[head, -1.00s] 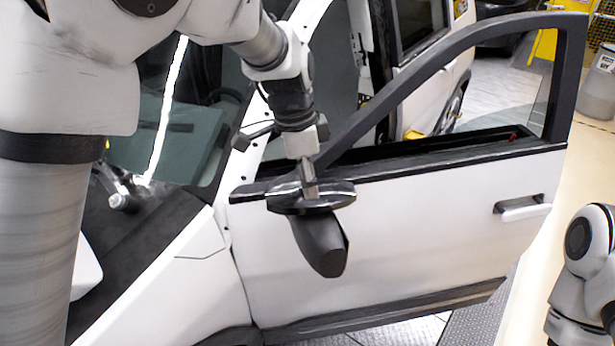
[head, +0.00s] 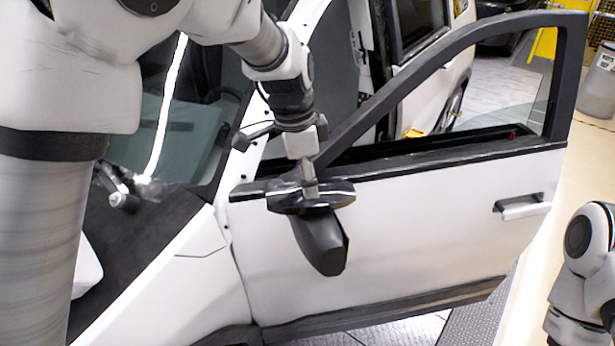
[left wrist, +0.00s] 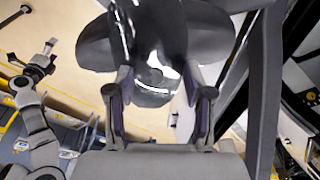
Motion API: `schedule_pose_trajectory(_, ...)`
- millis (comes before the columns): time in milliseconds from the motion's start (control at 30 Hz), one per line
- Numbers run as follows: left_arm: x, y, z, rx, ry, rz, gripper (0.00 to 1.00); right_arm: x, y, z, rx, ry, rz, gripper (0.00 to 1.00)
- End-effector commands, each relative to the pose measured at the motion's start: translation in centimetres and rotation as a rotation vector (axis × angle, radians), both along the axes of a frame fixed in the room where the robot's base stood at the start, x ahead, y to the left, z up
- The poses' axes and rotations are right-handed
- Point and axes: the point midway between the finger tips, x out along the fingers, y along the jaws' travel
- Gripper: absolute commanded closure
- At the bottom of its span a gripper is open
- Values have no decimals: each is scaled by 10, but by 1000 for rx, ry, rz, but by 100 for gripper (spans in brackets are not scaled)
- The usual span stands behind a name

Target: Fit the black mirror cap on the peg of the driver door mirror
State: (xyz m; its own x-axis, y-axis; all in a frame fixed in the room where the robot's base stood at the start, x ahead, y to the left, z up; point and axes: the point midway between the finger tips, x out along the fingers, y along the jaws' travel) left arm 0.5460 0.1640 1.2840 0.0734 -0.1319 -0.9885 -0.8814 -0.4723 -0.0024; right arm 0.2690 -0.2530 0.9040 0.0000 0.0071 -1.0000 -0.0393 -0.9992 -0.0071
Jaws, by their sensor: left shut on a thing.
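My left gripper (head: 309,186) is shut on the glossy black mirror cap (head: 333,198), beside the front corner of the white door (head: 410,230). In the left wrist view the cap (left wrist: 155,76) shows between my two finger pads. A dark mirror body (head: 322,245) sticks out just below the cap in the head view; the two overlap, and I cannot tell whether they touch. The peg is hidden. My right gripper (left wrist: 47,48) shows small at the left of the left wrist view, away from the mirror; its jaws are too small to read.
The black window frame (head: 450,55) of the open door rises to the right of my left gripper. The windshield (head: 180,125) and car body lie to the left. A grey bin (head: 600,88) stands far right.

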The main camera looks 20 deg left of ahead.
Motion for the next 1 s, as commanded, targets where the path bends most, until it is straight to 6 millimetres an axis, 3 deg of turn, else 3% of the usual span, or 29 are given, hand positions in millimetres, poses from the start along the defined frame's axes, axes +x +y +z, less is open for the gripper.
schedule_pose_trajectory(467,0,0,-13,0,1,0,84,0,0,-9,0,0,0,13)
schedule_pose_trajectory(500,0,0,-12,0,0,0,38,0,0,-8,0,0,0,13)
schedule_pose_trajectory(567,0,0,-12,0,0,0,19,0,0,-8,0,0,0,13)
schedule_pose_trajectory(867,0,0,-12,0,0,0,19,0,0,-7,0,0,0,13)
schedule_pose_trajectory(1000,0,0,-1,0,-1,0,19,0,0,1,0,0,0,13)
